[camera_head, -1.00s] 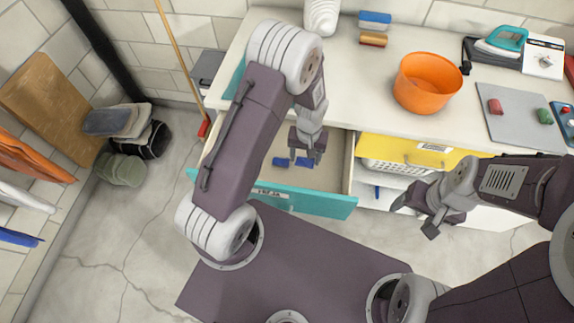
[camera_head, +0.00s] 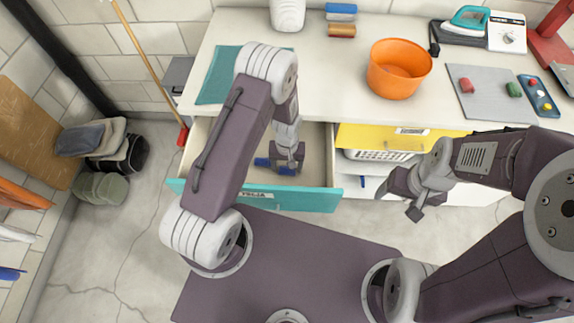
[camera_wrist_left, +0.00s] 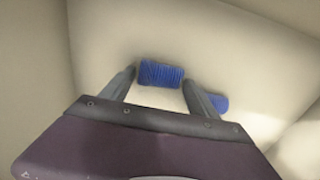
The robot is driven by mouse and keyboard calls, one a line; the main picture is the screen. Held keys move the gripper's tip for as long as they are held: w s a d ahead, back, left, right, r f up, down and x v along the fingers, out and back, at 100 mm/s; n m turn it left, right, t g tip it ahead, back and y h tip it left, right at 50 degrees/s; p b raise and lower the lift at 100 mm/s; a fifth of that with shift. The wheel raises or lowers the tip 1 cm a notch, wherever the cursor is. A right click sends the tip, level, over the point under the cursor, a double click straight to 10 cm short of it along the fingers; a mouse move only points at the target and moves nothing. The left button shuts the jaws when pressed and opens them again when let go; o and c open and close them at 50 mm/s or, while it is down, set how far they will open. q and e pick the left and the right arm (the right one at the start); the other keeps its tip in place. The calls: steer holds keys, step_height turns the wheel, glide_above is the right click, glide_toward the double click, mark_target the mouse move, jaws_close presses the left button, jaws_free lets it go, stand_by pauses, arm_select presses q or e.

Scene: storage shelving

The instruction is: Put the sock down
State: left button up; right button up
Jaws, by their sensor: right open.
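The teal-fronted drawer (camera_head: 300,198) is pulled out under the counter. My left gripper (camera_head: 287,160) points down inside it. In the left wrist view, its two fingers are spread, with a blue rolled sock (camera_wrist_left: 161,74) between and just beyond the tips; I cannot tell whether they touch it. A second blue item (camera_wrist_left: 217,103) is partly hidden behind the right finger. In the head view, one blue piece (camera_head: 262,162) shows left of the gripper and another is partly covered by it. My right gripper (camera_head: 402,198) is open and empty in front of the cabinet.
On the counter are a teal cloth (camera_head: 218,75), an orange bowl (camera_head: 399,68), a grey board (camera_head: 488,100) and an iron (camera_head: 468,20). A broom leans at the left.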

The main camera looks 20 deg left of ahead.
arm_select(q)
step_height(320, 180, up, 13)
steer(key=p, duration=0.1)
step_height(320, 180, up, 4)
steer(key=r, duration=0.1)
glide_above(279, 177)
steer(key=s+a+r+m+t, duration=0.1)
steer(key=s+r+m, duration=0.1)
steer(key=s+r, duration=0.2)
steer(key=s, duration=0.3)
steer(key=shift+s+a, duration=0.35)
steer(key=shift+s, duration=0.05)
